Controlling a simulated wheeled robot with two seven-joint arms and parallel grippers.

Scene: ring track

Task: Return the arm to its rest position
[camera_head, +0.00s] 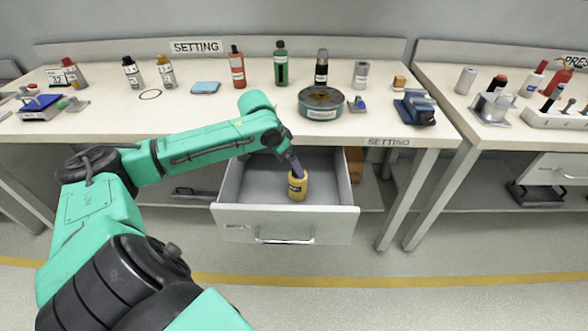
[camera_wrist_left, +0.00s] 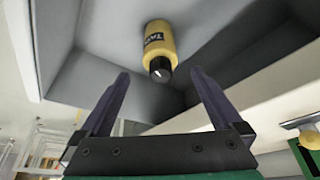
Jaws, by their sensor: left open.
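My left arm (camera_head: 205,143) reaches from the left over the bench front to the open drawer. My left gripper (camera_head: 297,170) is over the drawer; in the left wrist view its two dark fingers (camera_wrist_left: 160,76) are spread apart with nothing clamped. A yellow bottle (camera_head: 298,189) with a dark label is inside the drawer, just below the gripper in the head view. In the left wrist view the yellow bottle (camera_wrist_left: 159,40) shows its black cap pointing toward the gap between the fingertips. Whether a finger touches it I cannot tell. My right gripper is not in view.
The open drawer (camera_head: 285,222) juts out under the bench marked SETTING (camera_head: 225,123). Bottles, a round dark-topped tin (camera_head: 320,112) and a blue vise (camera_head: 415,108) stand on the bench. A second bench (camera_head: 500,140) is at right. The floor in front is clear.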

